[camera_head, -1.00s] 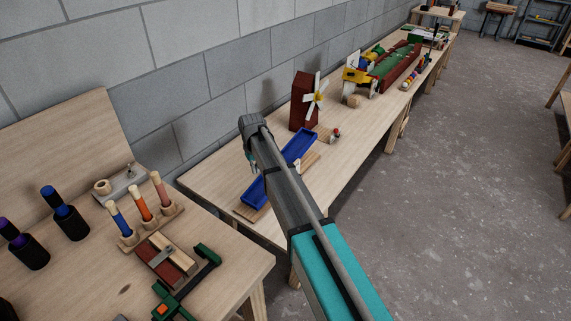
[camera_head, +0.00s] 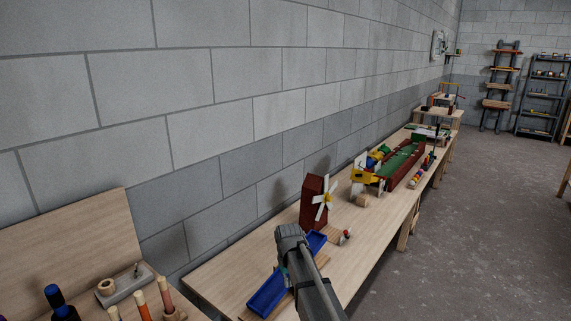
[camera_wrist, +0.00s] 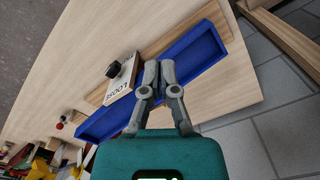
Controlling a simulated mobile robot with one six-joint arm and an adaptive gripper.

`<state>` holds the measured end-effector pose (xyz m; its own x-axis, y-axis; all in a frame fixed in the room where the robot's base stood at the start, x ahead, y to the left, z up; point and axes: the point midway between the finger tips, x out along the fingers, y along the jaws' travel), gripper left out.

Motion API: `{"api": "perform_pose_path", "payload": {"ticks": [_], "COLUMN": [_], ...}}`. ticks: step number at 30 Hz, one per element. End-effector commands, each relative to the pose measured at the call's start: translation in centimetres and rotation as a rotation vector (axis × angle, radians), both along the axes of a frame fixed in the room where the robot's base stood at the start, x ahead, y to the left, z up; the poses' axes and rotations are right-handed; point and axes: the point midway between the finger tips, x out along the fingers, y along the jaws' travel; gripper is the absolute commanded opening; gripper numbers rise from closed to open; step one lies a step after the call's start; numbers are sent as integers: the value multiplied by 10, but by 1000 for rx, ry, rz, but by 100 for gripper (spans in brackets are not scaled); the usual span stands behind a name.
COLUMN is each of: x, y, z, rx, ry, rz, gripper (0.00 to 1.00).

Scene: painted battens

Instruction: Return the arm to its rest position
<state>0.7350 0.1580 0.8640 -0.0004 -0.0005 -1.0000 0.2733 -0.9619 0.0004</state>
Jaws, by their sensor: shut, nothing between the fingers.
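My gripper (camera_wrist: 159,82) is in the wrist view, with its two grey fingers together and nothing between them. Behind the fingers is a long blue tray (camera_wrist: 206,47) on the wooden bench. I cannot tell how far above the tray the fingers are. In the head view, my grey arm rises from the bottom edge in front of the same blue tray (camera_head: 266,294). The gripper itself does not show clearly there.
A pale block marked "LOOSE" (camera_wrist: 117,93) with a black knob lies by the tray. A dark red windmill tower (camera_head: 312,203) stands behind the arm. Pegs (camera_head: 141,304) stand on the nearer bench. A block wall (camera_head: 215,100) runs behind; open floor (camera_head: 470,230) lies right.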

Motion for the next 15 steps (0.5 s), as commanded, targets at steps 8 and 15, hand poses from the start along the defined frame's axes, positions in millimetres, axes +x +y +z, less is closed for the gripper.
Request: {"api": "perform_pose_path", "payload": {"ticks": [8,15], "x": [-111,-179], "y": [-98,-145], "z": [32,47], "rx": [0,0], "ry": [0,0], "rz": [-149,-246], "gripper": [0,0]}}
